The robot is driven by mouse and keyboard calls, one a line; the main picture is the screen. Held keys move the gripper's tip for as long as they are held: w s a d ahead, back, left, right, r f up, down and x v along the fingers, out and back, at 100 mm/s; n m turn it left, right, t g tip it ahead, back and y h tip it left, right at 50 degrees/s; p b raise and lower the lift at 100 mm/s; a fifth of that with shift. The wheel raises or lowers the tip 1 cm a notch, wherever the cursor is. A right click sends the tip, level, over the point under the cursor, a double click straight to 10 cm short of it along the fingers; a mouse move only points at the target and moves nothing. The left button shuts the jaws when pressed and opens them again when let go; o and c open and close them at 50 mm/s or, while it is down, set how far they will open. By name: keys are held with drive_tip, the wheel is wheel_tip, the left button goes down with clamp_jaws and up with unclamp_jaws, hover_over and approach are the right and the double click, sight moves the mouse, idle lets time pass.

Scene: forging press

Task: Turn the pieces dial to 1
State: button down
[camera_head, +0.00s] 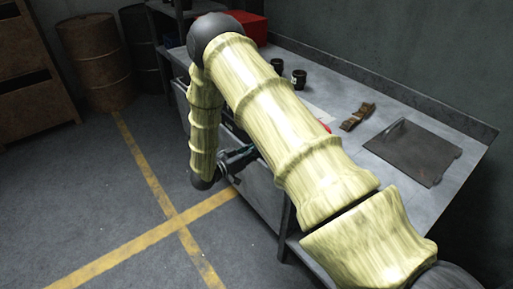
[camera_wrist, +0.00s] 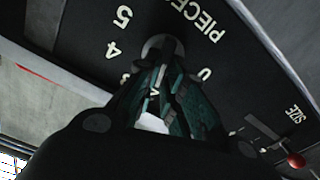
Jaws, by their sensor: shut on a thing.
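In the wrist view, a dark panel (camera_wrist: 85,35) carries the white word PIECES (camera_wrist: 190,20) and a ring of numbers. The 5, 4 and 0 are readable; part of a 3 shows at the left. The pieces dial (camera_wrist: 158,44), a grey round knob, sits inside this ring. My gripper (camera_wrist: 163,62) is shut on the dial, with its fingers over the lower part of the ring. The dial's pointer and the 1 are hidden or unclear. In the head view, my gripper (camera_head: 236,160) is at the bench front, and my arm hides the panel.
On the bench (camera_head: 405,198) are a dark plate (camera_head: 412,150), a brown metal piece (camera_head: 357,117) and dark cups (camera_head: 298,79). The floor at left is open before the barrels (camera_head: 97,62).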

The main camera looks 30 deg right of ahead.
drive_tip(key=n, duration=0.2)
drive_tip(key=n+p, duration=0.1)
drive_tip(key=n, duration=0.2)
drive_tip(key=n+p, duration=0.1)
drive_tip(key=n, duration=0.1)
drive_tip(key=shift+w+f+n, duration=0.25)
drive_tip(key=shift+w+n, duration=0.15)
drive_tip(key=shift+n+p, duration=0.3)
drive_tip(key=c, duration=1.5)
unclamp_jaws()
drive_tip(key=shift+a+f, duration=0.1)
drive_tip(key=a, duration=0.8)
drive_tip(key=s+a, duration=0.1)
drive_tip(key=a, duration=0.3)
drive_tip(key=shift+d, duration=0.1)
